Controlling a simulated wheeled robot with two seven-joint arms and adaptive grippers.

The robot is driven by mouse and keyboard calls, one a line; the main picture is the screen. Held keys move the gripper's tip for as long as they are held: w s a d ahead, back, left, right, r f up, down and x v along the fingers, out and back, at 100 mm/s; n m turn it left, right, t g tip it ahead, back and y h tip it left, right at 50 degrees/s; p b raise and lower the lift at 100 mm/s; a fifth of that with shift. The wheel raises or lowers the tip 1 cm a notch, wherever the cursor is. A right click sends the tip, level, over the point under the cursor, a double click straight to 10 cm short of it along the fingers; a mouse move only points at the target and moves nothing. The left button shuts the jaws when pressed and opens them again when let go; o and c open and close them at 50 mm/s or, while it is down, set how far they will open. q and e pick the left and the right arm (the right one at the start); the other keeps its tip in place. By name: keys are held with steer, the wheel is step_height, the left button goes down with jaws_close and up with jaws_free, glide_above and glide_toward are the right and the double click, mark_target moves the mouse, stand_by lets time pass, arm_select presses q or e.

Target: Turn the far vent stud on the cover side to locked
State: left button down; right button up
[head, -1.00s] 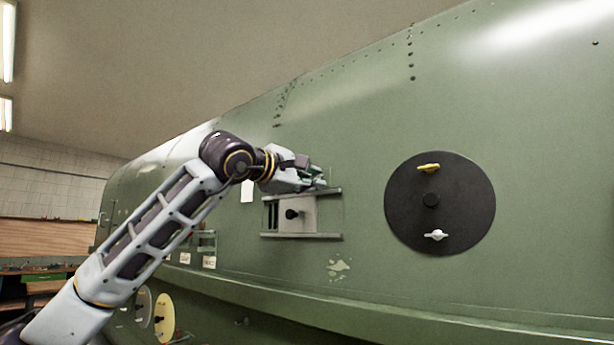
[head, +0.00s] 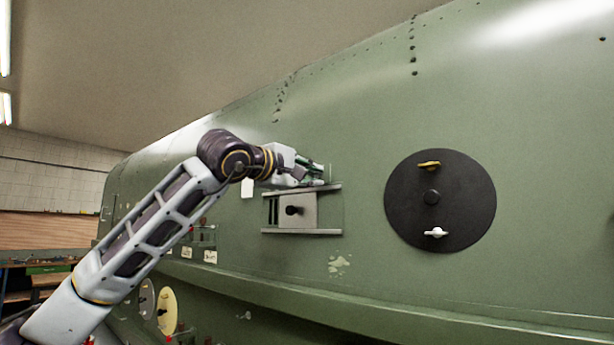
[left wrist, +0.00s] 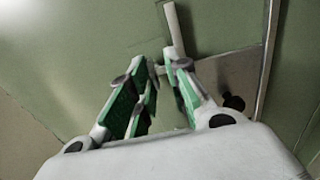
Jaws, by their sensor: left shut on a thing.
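My left gripper (head: 318,175) reaches in from the left to the upper edge of a small sliding vent on the green fuselage side. The vent has a grey plate (head: 310,211) with a black knob (head: 293,210) between two horizontal rails. In the left wrist view the green-padded fingers (left wrist: 157,72) are closed on a small pale part near the end of a light rail (left wrist: 174,28). The fingers hide most of that part, so its turn position cannot be told. The plate (left wrist: 222,72) and black knob (left wrist: 234,102) also show there. My right gripper is not in view.
Right of the vent is a black round cover (head: 464,195) with a yellow wing stud (head: 429,165) and a white wing stud (head: 436,232). A long ledge (head: 300,294) runs below. Pale discs (head: 166,311) are at lower left. The skin between vent and cover is clear.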

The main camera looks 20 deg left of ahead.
arm_select(q)
steer(key=c, duration=1.3)
jaws_free()
steer(key=shift+w+d+f, duration=0.1)
steer(key=shift+d+f, duration=0.3)
steer(key=shift+f, duration=0.25)
steer(key=shift+o, duration=1.7)
steer(key=shift+w+r, duration=0.15)
steer(key=shift+w, duration=0.05)
steer(key=shift+s+a+r, duration=0.2)
steer(key=shift+s+a, duration=0.1)
steer(key=shift+s, duration=0.25)
steer(key=v, duration=1)
steer(key=shift+s, duration=0.4)
steer(key=shift+f, duration=0.1)
